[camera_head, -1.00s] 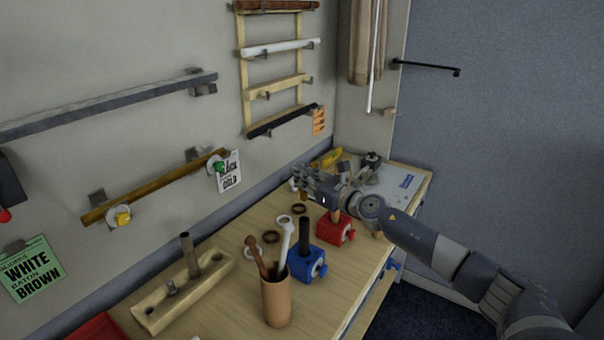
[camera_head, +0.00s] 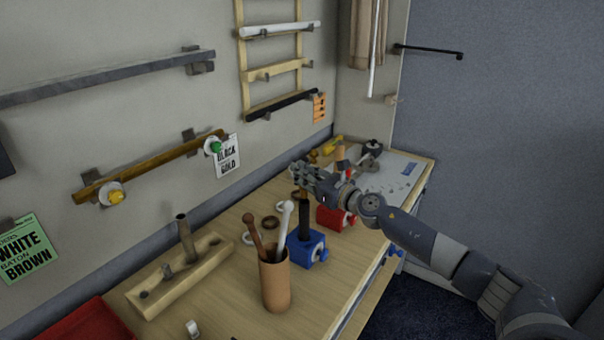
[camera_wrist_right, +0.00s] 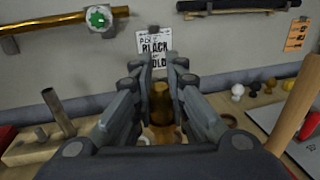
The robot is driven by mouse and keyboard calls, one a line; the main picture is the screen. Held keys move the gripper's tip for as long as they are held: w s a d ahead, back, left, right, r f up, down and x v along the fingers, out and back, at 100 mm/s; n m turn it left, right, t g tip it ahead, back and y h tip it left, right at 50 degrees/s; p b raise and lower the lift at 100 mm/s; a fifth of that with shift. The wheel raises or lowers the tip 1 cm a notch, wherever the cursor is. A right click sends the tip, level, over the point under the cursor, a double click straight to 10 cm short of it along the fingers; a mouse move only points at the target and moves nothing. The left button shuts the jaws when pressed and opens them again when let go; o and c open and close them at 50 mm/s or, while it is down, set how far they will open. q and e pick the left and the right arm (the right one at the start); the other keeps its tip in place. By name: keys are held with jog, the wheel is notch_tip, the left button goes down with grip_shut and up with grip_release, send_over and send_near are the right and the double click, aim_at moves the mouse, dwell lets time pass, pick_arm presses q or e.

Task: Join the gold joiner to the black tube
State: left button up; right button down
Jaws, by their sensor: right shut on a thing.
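The black tube (camera_head: 305,218) stands upright in a blue clamp block (camera_head: 306,251) on the table. My right gripper (camera_head: 300,176) is above and slightly behind the tube's top in the head view. In the right wrist view my right gripper (camera_wrist_right: 160,92) is shut on the gold joiner (camera_wrist_right: 162,104), which shows between its fingers. In the head view the joiner is mostly hidden by the fingers, and I cannot tell whether it touches the tube. My left gripper is not in view.
A red clamp block (camera_head: 335,217) stands just behind the blue one. A brown cup (camera_head: 275,285) with sticks stands in front. A wooden block (camera_head: 180,278) with an upright tube is at the left. Several rings lie near the tube. A red tray (camera_head: 85,325) is at the front left.

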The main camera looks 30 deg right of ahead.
aim_at(302, 188)
pick_arm(q)
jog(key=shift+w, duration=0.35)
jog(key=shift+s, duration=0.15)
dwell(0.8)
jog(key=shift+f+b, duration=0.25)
jog(key=shift+b, duration=0.05)
pick_arm(e)
jog(key=shift+f, duration=0.2)
pick_arm(q)
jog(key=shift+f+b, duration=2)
jog(key=shift+b, duration=0.05)
pick_arm(e)
jog(key=shift+f, duration=2.1)
jog(key=c, duration=1.4)
grip_release()
jog(key=shift+c, duration=0.2)
jog(key=shift+s, duration=0.1)
